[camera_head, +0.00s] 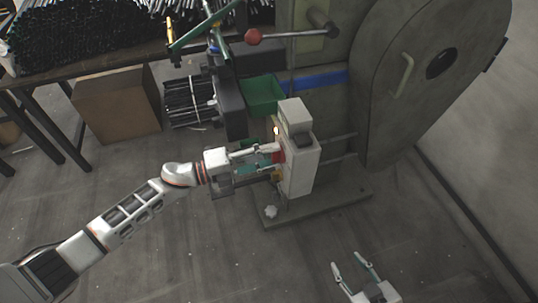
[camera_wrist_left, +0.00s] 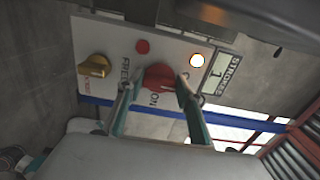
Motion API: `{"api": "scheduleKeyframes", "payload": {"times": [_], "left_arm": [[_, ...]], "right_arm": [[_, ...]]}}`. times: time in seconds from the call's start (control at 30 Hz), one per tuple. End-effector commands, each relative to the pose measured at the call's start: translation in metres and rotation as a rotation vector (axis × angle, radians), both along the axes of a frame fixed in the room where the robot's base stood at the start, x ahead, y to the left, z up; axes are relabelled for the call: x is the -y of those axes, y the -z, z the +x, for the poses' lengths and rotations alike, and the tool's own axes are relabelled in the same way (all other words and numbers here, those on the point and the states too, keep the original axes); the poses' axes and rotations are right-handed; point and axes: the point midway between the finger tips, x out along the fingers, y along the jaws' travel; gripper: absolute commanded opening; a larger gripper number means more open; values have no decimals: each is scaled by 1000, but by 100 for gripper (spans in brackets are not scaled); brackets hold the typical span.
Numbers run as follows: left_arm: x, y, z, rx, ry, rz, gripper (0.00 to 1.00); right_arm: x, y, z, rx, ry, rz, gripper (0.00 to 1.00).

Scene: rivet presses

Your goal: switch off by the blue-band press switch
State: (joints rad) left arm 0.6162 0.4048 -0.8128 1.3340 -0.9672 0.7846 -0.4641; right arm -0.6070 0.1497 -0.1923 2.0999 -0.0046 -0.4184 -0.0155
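The press (camera_head: 385,80) carries a blue band (camera_head: 318,80), which also crosses the left wrist view (camera_wrist_left: 225,118). A pale control box (camera_head: 303,168) stands on its front. The box's panel (camera_wrist_left: 105,45) has a red switch knob (camera_wrist_left: 158,77) with "ON" printed beside it. My left gripper (camera_head: 279,150) is at the panel, with its fingertips (camera_wrist_left: 156,88) on either side of the red knob. The fingers are apart, with a gap visible on the left of the knob; contact is unclear. My right gripper (camera_head: 353,265) is open and empty, low above the floor.
The panel also has a yellow knob (camera_wrist_left: 95,66), a small red button (camera_wrist_left: 143,46), a lit lamp (camera_wrist_left: 197,60) and a strokes display (camera_wrist_left: 221,72). A green bin (camera_head: 264,95) and a red-ball lever (camera_head: 253,36) are close by. A cardboard box (camera_head: 117,103) stands left.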

Motion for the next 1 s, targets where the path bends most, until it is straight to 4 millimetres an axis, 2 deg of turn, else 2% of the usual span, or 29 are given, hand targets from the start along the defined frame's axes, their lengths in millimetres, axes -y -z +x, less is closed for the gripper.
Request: {"api": "scheduleKeyframes", "payload": {"times": [0.03,0.07,0.4,0.53,1.0], "left_arm": [[0,1,0,-4,0,-1,46],[0,1,0,-4,0,-1,53],[-1,0,0,-1,0,0,53],[-9,1,-3,-1,0,1,53],[-92,1,-30,-3,0,1,53]], "right_arm": [[0,-1,1,2,-2,-1,40],[0,-1,2,5,-2,-2,40],[-2,-4,5,11,3,7,40],[-2,-3,4,8,3,6,40],[-1,-3,3,7,2,4,40]]}}
